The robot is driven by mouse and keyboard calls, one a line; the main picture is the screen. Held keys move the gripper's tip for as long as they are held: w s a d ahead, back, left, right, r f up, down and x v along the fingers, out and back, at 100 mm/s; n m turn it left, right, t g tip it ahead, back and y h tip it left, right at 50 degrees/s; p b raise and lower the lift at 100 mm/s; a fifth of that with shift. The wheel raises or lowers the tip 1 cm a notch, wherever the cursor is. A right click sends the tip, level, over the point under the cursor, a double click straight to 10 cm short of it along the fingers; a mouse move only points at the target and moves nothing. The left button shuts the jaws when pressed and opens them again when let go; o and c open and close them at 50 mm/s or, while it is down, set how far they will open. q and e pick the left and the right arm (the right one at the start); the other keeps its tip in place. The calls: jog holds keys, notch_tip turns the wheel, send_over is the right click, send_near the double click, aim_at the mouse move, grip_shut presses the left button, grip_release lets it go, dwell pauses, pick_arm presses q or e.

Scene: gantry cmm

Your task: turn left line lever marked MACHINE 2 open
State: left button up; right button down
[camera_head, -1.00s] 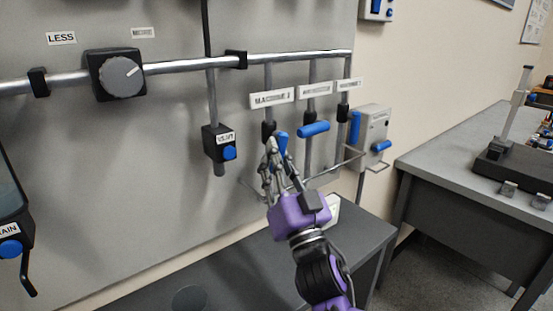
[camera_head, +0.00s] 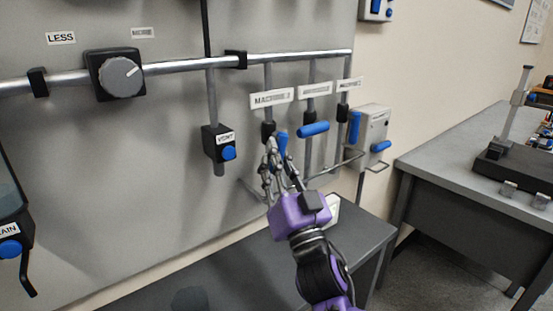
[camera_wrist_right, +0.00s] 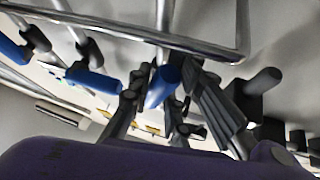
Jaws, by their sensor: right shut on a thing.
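The left line lever (camera_head: 283,145) has a blue handle hanging nearly straight down from a black valve body. Above it is a white label (camera_head: 271,98) that seems to read MACHINE 2. My right gripper (camera_head: 276,150) is at this lever, its fingers on both sides of the blue handle and shut on it. In the right wrist view the blue handle (camera_wrist_right: 163,86) stands between the dark fingers of the gripper (camera_wrist_right: 160,108). The fingers partly hide the handle. My left gripper is not in view.
The middle line's blue lever (camera_head: 313,129) lies crosswise close to the right; the right line's lever (camera_head: 354,128) hangs down. A bent rail (camera_head: 335,166) runs below the lines. The VENT valve (camera_head: 220,143) is to the left. A dark bench (camera_head: 245,270) stands below.

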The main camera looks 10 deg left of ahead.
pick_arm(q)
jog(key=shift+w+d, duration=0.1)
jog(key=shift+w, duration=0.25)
pick_arm(e)
jog(key=shift+w+d+r, duration=0.1)
jog(key=shift+w+d, duration=0.05)
jog(key=shift+d, duration=0.05)
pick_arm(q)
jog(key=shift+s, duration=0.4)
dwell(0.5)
pick_arm(e)
jog(key=c, duration=1.7)
grip_release()
jog(key=shift+o, duration=0.6)
jog(key=shift+f, duration=0.25)
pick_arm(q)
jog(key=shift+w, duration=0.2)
pick_arm(e)
jog(key=v, duration=1.2)
